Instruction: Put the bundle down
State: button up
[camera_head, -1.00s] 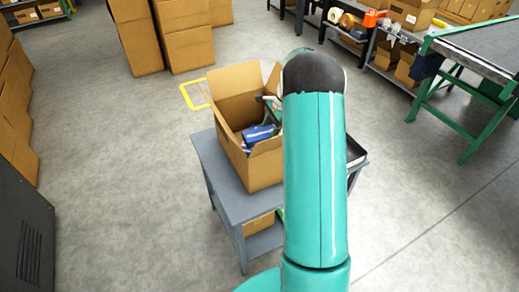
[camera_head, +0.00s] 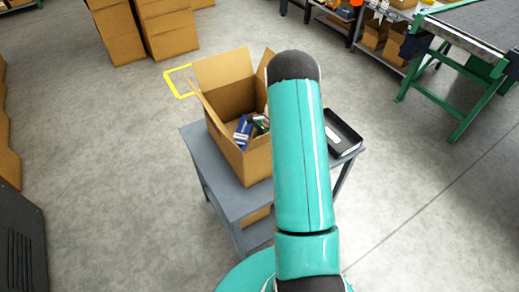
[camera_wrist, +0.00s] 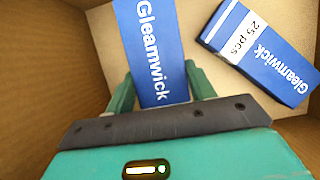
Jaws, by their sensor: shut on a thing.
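An open cardboard box (camera_head: 240,155) stands on a grey cart. In the wrist view my gripper (camera_wrist: 158,76) is down inside the box, its two green fingers on either side of a blue bundle (camera_wrist: 150,40) marked "Gleamwick", shut on it. A second blue bundle (camera_wrist: 262,52) with a white "25 pcs" band lies tilted on the box floor to the right, apart from the held one. Whether the held bundle touches the floor, I cannot tell. In the head view something blue shows in the box, and my arm hides part of its right side.
The box walls (camera_wrist: 38,70) rise close around my gripper. A black tray (camera_head: 342,132) sits on the grey cart (camera_head: 205,165) right of the box. A green-framed conveyor (camera_head: 462,95) stands at the right, with stacked cartons (camera_head: 165,30) behind. Open floor surrounds the cart.

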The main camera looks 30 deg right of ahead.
jog(key=shift+f, duration=1.65)
jog(key=shift+f, duration=0.15)
jog(key=o, duration=1.1)
jog(key=shift+c, duration=0.2)
